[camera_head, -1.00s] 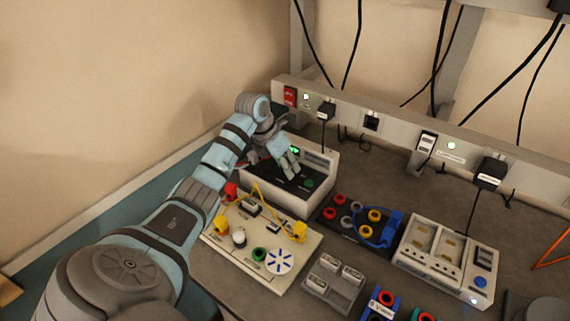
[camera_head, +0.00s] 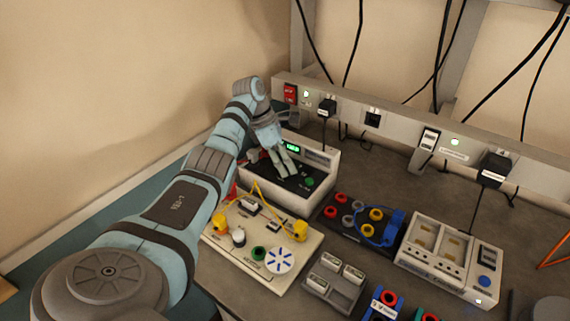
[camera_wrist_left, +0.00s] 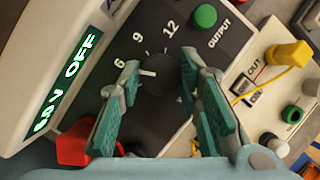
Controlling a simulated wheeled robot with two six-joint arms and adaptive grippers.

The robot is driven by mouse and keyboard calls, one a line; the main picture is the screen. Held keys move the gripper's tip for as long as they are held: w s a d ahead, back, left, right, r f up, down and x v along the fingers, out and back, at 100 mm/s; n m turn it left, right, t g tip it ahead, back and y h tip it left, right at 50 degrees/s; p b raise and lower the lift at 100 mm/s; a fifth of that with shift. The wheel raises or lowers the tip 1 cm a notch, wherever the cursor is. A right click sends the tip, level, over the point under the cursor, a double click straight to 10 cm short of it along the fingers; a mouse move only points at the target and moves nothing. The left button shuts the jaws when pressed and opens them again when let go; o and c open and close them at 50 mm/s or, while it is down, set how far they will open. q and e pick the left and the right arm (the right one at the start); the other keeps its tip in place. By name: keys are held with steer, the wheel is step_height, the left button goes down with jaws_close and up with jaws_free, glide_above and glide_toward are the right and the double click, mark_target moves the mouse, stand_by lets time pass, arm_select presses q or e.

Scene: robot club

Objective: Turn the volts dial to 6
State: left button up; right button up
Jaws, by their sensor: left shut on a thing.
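The volts dial (camera_wrist_left: 160,86) is a dark round knob with a white pointer line, on the black panel of the power supply (camera_head: 326,178). Printed marks 6, 9 and 12 run around it in the left wrist view. The pointer faces left, close to the direction of the 6 mark. My right gripper is out of view.
A green OUTPUT button (camera_wrist_left: 204,16) sits beside the dial. A cream board (camera_head: 222,262) with yellow plugs and a lead stands in front of the supply. A socket board (camera_head: 340,236), a charger (camera_head: 430,268) and a power strip (camera_head: 405,143) lie to the right.

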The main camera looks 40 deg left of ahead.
arm_select(q)
steer(key=shift+m, duration=0.3)
steer(key=o, duration=1.1)
steer(key=v, duration=1.2)
steer(key=shift+w, duration=0.1)
